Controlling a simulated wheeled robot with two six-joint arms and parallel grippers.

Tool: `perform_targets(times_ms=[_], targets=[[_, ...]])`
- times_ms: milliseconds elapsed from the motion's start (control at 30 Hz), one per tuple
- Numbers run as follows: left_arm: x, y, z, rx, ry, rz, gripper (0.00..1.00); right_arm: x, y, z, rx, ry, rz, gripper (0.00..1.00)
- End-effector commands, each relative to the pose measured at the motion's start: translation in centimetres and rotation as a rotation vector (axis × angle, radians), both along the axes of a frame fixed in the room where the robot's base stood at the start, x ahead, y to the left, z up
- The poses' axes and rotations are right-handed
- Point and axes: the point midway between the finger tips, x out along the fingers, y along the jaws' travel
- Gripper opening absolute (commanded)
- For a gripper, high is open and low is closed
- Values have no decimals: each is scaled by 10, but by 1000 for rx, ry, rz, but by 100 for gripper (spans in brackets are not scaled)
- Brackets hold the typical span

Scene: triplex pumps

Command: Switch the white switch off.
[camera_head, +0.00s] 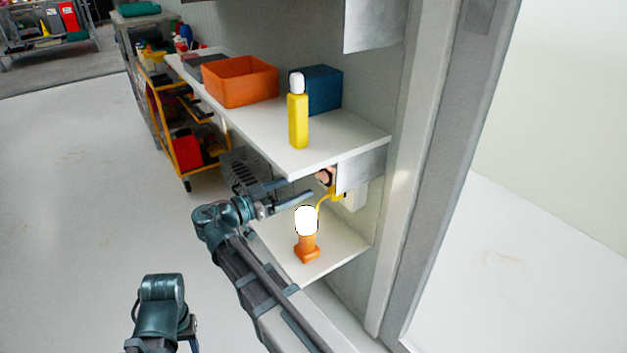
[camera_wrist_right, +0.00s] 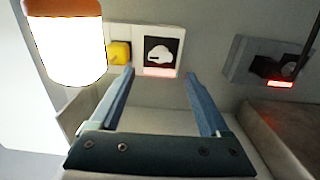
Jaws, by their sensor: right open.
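The white switch (camera_wrist_right: 160,50) shows in the right wrist view as a white wall plate with a dark square and a pale, rounded part in it. A red-lit strip runs along its lower edge. My right gripper (camera_wrist_right: 160,70) is open and empty, its fingers reaching toward the plate, one on either side of it in the picture. I cannot tell whether they touch it. In the head view the right gripper (camera_head: 299,188) is under the upper shelf's front edge. My left gripper is not in view; only part of that arm shows at the lower left.
A yellow plug (camera_wrist_right: 119,52) sits left of the switch. A grey unit with a red light (camera_wrist_right: 281,84) is to its right. A glowing white-and-orange lamp (camera_head: 306,222) stands on the lower shelf close by. The upper shelf (camera_head: 330,150) holds a yellow bottle (camera_head: 298,120) and bins.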

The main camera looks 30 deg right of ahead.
Motion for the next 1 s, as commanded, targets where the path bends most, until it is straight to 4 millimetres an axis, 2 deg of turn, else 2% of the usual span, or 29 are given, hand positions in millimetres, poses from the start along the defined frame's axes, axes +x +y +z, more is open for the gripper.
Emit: perform_targets(times_ms=[100,300,500,767,800,867,1000], targets=[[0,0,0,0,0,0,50,1,-23,0,0,0,-3,80],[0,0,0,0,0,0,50,4,-48,0,0,0,-1,80],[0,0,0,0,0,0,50,4,-59,0,0,0,0,80],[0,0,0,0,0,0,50,5,-60,0,0,0,1,80],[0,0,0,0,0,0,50,5,-59,0,0,0,1,78],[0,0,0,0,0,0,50,5,-59,0,0,0,1,67],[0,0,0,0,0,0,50,5,-59,0,0,0,0,42]])
